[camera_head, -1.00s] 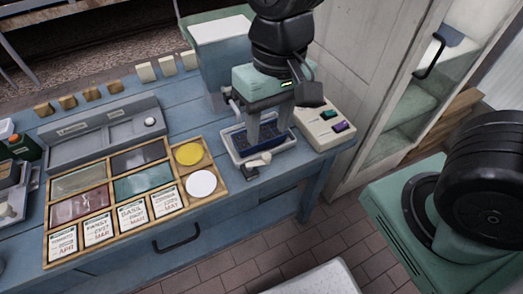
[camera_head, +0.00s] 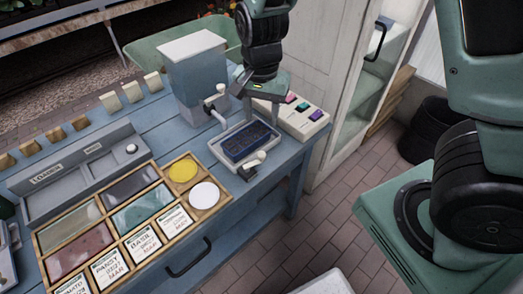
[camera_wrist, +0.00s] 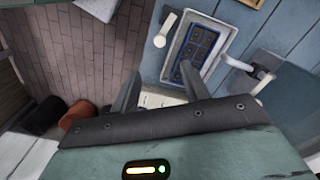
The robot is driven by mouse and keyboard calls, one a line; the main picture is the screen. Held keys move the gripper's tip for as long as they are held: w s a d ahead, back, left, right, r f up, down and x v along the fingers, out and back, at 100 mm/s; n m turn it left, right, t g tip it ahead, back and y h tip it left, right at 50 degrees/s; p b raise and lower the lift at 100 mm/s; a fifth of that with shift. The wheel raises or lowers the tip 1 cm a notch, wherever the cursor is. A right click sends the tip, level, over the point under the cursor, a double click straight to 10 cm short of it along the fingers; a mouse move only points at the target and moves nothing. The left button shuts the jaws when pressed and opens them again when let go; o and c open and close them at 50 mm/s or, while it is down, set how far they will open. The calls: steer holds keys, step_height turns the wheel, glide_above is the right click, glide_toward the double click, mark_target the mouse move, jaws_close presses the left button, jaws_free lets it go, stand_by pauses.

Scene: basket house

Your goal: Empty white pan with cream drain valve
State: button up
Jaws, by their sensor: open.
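A white pan (camera_head: 218,147) sits at the right end of the blue bench, with a dark blue celled tray (camera_head: 250,141) inside it. I cannot tell whether liquid is in it. The cream drain valve (camera_head: 254,161) is at the pan's front right corner, on a dark fitting. In the wrist view the pan (camera_wrist: 232,39), tray (camera_wrist: 198,48) and valve (camera_wrist: 166,28) lie beyond my fingers. My gripper (camera_wrist: 160,88) is open and empty.
A blue-grey tank (camera_head: 195,75) with a white tap (camera_head: 215,103) stands behind the pan, its spout reaching toward the pan. A cream console (camera_head: 300,117) with pink, teal and purple buttons is at right. A wooden sectioned tray (camera_head: 130,210) lies left.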

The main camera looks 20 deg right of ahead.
mark_target(261, 154)
step_height(261, 154, down, 14)
steer(key=shift+r, duration=0.2)
